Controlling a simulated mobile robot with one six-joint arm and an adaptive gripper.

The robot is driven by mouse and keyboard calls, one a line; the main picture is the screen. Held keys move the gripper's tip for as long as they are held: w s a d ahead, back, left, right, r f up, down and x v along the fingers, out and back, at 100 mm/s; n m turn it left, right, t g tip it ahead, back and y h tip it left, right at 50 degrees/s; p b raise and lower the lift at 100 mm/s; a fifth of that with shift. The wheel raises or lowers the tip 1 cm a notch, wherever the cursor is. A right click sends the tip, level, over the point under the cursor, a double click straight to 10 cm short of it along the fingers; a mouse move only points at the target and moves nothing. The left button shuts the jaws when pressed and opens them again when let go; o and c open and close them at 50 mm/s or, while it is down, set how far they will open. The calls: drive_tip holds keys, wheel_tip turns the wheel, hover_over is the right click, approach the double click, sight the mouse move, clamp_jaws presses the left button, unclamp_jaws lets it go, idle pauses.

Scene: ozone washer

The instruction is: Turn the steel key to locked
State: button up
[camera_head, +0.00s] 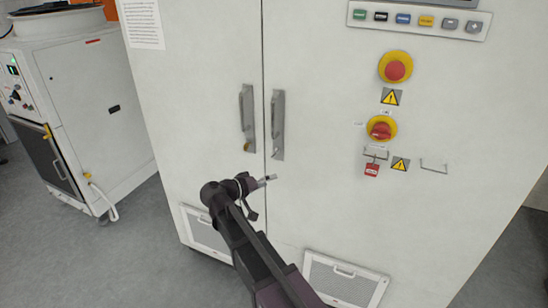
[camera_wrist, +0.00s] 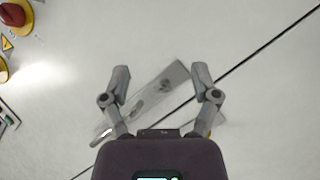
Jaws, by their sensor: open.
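No steel key stands out clearly in either view. Two grey metal door handles, the left one (camera_head: 247,118) and the right one (camera_head: 277,125), flank the cabinet's door seam. A small brass-coloured piece (camera_head: 247,147) shows at the foot of the left handle. My gripper (camera_head: 264,182) is open, in front of the doors and below the handles in the head view. In the wrist view my open gripper (camera_wrist: 161,72) has the slanted grey handle plate (camera_wrist: 156,90) showing between its fingers. A small dark detail shows on that plate, too small to identify. Contact cannot be told.
The white cabinet (camera_head: 340,210) carries a red emergency button (camera_head: 396,70), a red rotary switch (camera_head: 381,129) and a hanging red padlock (camera_head: 372,170). A row of buttons (camera_head: 416,19) is above. A white machine (camera_head: 85,95) stands at left. The grey floor (camera_head: 120,250) is bare.

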sight(274, 154)
drive_tip(key=a+r+t, duration=0.3)
drive_tip(key=a, duration=0.5)
drive_tip(key=shift+s+r, duration=0.2)
drive_tip(key=shift+r, duration=0.1)
drive_tip(key=shift+h, duration=0.3)
drive_tip(key=x, duration=1.4)
